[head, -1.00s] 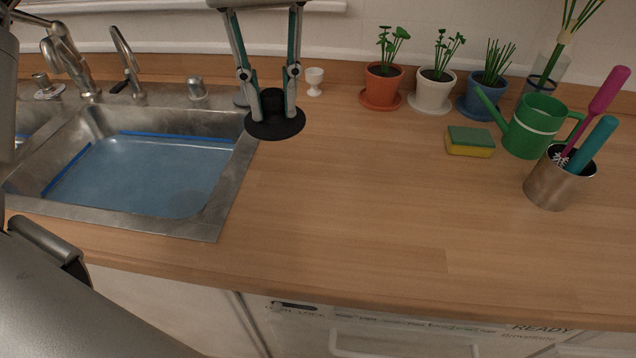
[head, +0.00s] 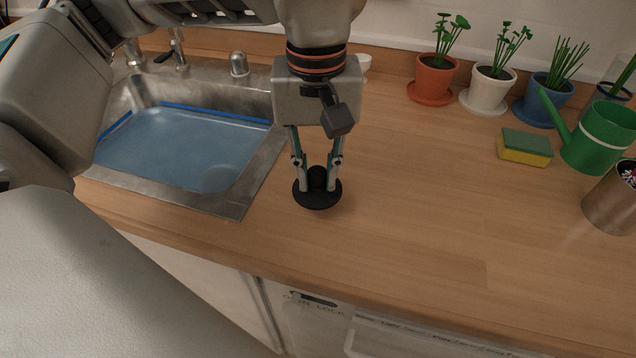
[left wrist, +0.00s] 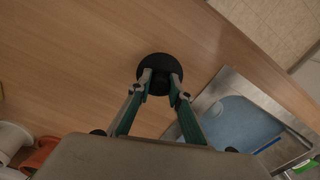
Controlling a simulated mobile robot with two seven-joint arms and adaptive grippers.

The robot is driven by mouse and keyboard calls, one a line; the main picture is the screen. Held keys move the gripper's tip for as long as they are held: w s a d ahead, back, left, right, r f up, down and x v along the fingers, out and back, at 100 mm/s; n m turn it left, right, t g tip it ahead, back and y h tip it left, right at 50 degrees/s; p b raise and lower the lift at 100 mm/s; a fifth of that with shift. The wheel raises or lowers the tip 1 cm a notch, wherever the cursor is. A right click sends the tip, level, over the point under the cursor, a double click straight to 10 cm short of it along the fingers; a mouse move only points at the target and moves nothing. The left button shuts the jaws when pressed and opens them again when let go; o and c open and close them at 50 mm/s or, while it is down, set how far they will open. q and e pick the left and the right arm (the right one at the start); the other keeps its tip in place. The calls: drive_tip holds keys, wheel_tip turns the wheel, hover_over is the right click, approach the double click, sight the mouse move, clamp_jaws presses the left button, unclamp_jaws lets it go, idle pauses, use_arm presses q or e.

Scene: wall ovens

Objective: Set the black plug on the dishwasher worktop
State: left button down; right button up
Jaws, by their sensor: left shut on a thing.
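The black plug (head: 318,199) is a round dark disc with a knob on top. My left gripper (head: 318,178) is shut on the knob, pointing down, with the disc below the fingertips. The plug is over the wooden worktop (head: 420,230), just right of the sink and behind the dishwasher front (head: 325,325). It looks level and low; I cannot tell whether it touches the wood. In the left wrist view the plug (left wrist: 160,62) shows between the fingertips, with bare wood around it. My right gripper is not in view.
The sink (head: 190,150), with bluish water, lies left of the plug. Potted plants (head: 492,88) line the back. A sponge (head: 525,148), a green watering can (head: 598,138) and a metal cup (head: 612,205) stand at the right. The middle of the worktop is clear.

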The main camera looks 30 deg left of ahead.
sight(317, 187)
use_arm(q)
wheel_tip(317, 187, down, 3)
drive_tip(key=shift+r, duration=0.1)
drive_tip(key=shift+f, duration=0.25)
drive_tip(key=c, duration=1.8)
unclamp_jaws()
drive_tip(key=shift+c, duration=0.2)
drive_tip(key=shift+r, duration=0.1)
